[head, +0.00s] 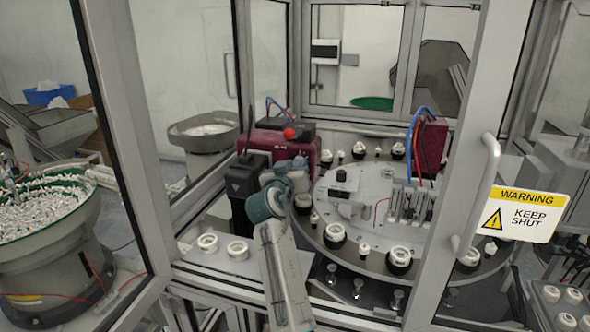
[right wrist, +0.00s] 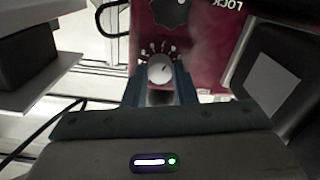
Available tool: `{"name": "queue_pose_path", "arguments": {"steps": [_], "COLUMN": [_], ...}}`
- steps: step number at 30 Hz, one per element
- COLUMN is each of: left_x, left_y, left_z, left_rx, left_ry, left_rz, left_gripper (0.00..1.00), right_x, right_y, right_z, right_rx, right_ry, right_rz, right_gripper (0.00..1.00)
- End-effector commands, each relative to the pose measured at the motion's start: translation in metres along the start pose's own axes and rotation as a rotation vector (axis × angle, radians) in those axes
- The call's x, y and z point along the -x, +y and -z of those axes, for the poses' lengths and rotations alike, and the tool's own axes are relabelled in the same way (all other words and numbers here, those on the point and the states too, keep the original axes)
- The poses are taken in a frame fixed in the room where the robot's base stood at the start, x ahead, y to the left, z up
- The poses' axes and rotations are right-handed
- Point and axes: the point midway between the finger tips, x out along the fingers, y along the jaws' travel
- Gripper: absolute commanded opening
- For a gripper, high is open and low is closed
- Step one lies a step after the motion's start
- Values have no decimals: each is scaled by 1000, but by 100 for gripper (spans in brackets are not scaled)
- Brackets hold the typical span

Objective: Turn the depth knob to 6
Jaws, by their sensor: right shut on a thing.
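In the head view my right gripper (head: 293,168) is against the dark red unit (head: 258,141), and the knob is hidden there. My left gripper is not in view.
A dark star-shaped knob (right wrist: 170,10) marked LOCK is just beyond the dial. A black box (head: 245,178) stands left of my right gripper. The round turntable (head: 350,235) with caps is close on the right. A door handle (head: 478,200) and frame post stand nearer.

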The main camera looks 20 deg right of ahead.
Motion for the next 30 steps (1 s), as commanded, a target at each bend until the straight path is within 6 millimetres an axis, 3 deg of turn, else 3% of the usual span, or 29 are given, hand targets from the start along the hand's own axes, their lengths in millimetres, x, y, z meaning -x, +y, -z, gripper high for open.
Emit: {"name": "queue_pose_path", "arguments": {"steps": [18,30], "left_x": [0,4], "left_y": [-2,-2], "left_z": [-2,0], "left_rx": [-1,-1], "left_ry": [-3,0], "left_rz": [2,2], "left_gripper": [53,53], "right_x": [0,0], "right_y": [0,0], "right_z": [1,1], "right_rx": [561,811], "right_ry": [0,1], "right_rz": [-1,-1], "right_gripper": [2,2]}}
